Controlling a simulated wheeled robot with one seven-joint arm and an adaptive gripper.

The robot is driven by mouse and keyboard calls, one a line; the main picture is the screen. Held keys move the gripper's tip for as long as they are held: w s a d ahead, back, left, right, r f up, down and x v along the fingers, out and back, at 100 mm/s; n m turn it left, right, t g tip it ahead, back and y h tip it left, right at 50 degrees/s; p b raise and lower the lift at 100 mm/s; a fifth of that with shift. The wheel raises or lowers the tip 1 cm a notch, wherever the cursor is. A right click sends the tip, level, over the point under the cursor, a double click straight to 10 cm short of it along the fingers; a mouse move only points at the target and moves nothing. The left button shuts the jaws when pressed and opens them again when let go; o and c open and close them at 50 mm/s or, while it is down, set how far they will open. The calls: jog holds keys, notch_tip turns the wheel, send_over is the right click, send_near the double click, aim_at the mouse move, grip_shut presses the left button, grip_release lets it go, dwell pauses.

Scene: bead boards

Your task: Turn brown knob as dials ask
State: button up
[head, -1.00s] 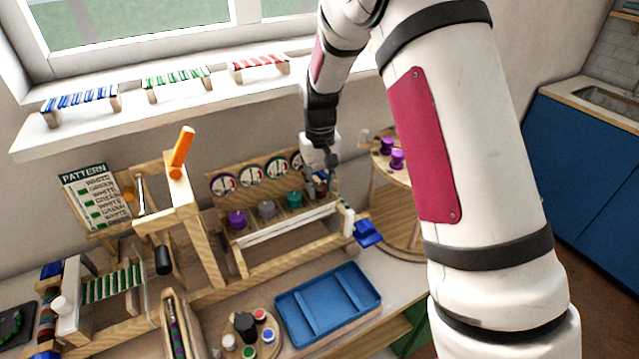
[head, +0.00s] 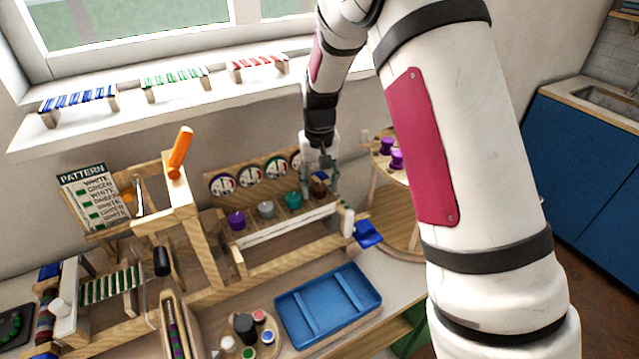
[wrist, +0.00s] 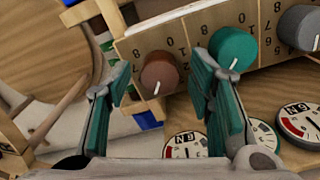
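The brown knob (wrist: 160,72) sits at the end of a wooden panel (wrist: 130,45) printed with numbers. Its white pointer line faces the lower edge of the wrist view. In the head view the brown knob (head: 319,189) is partly covered by my gripper (head: 320,178). In the wrist view my gripper (wrist: 165,85) is open, with one finger on each side of the brown knob and visible gaps between. Round dials with red marks and needles stand beside the knobs, one near the brown knob (wrist: 185,146). Its needle reading is too small to tell.
A teal knob (wrist: 233,47) sits close beside my right finger in the wrist view, with a grey knob (wrist: 299,27) beyond. A purple knob (head: 236,220) ends the row. A blue tray (head: 328,305) lies in front, and a blue scoop-like piece (head: 367,234) sits at right.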

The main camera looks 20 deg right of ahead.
aim_at(319, 187)
notch_tip(319, 187, up, 12)
dwell(0.7)
dwell(0.4)
jog(key=s+r+t, duration=0.3)
jog(key=s+r, duration=0.9)
jog(key=s, duration=0.2)
jog(key=s+n+t, duration=0.1)
jog(key=s+t, duration=0.1)
jog(key=s, duration=1.4)
jog(key=shift+r+n+t, duration=0.2)
jog(key=shift+n+t, duration=0.1)
jog(key=shift+n, duration=0.1)
